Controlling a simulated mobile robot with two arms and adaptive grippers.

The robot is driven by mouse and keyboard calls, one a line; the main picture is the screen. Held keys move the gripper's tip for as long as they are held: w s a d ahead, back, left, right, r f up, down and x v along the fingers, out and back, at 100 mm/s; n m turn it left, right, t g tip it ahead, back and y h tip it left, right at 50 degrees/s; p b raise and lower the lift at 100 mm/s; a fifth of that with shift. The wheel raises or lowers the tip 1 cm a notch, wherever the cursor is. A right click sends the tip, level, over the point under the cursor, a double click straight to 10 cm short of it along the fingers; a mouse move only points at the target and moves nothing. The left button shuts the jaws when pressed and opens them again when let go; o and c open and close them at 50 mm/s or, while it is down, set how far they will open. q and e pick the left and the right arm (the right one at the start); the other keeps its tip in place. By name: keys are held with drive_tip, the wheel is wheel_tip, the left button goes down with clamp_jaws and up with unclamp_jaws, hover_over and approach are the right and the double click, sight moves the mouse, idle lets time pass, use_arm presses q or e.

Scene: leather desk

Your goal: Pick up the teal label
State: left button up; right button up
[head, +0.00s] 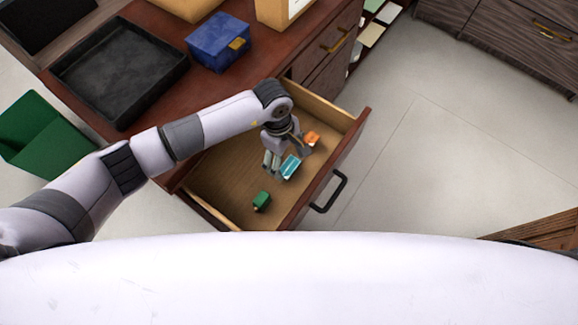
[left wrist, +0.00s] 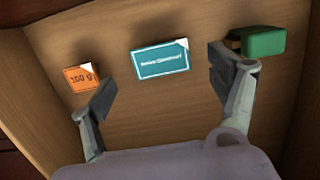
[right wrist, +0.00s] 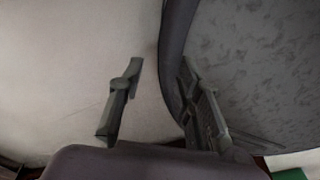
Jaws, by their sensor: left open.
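The teal label (head: 290,167) is a small rectangle with white print and a folded white corner, lying in the open wooden drawer. In the left wrist view the label (left wrist: 162,60) lies on the drawer floor, ahead of the fingertips and between their lines. My left gripper (left wrist: 163,88) is open and empty; in the head view it (head: 285,154) hangs over the drawer beside the label. My right gripper (right wrist: 160,85) shows in the right wrist view with its fingers apart and nothing between them. It is not in the head view.
An orange label (left wrist: 82,77) marked "100 g" lies left of the teal one; a green object (left wrist: 264,42) lies right, near a finger. The drawer front (head: 327,170) has a black handle. A black tray (head: 120,72) and blue box (head: 218,42) stand on the desk.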

sight(289, 166)
use_arm(q)
wheel_tip(289, 166, down, 2)
drive_tip(key=shift+s+d+f+b, duration=0.1)
drive_tip(key=shift+s+b, duration=0.05)
drive_tip(key=shift+b, duration=0.25)
drive_tip(key=shift+f, duration=0.35)
use_arm(e)
drive_tip(key=shift+s+a+f, duration=0.1)
drive_tip(key=shift+s+f, duration=0.15)
drive_tip(key=shift+f, duration=0.25)
drive_tip(key=shift+s+a+f, duration=0.1)
drive_tip(key=shift+s+f, duration=0.15)
drive_tip(key=shift+f, duration=0.2)
use_arm(q)
drive_tip(key=shift+f+b, duration=0.1)
drive_tip(key=shift+b, duration=0.4)
use_arm(e)
drive_tip(key=shift+a+f, duration=0.1)
drive_tip(key=shift+f, duration=0.15)
use_arm(q)
drive_tip(key=shift+c, duration=0.3)
drive_tip(key=c, duration=0.7)
drive_tip(key=shift+c, duration=0.2)
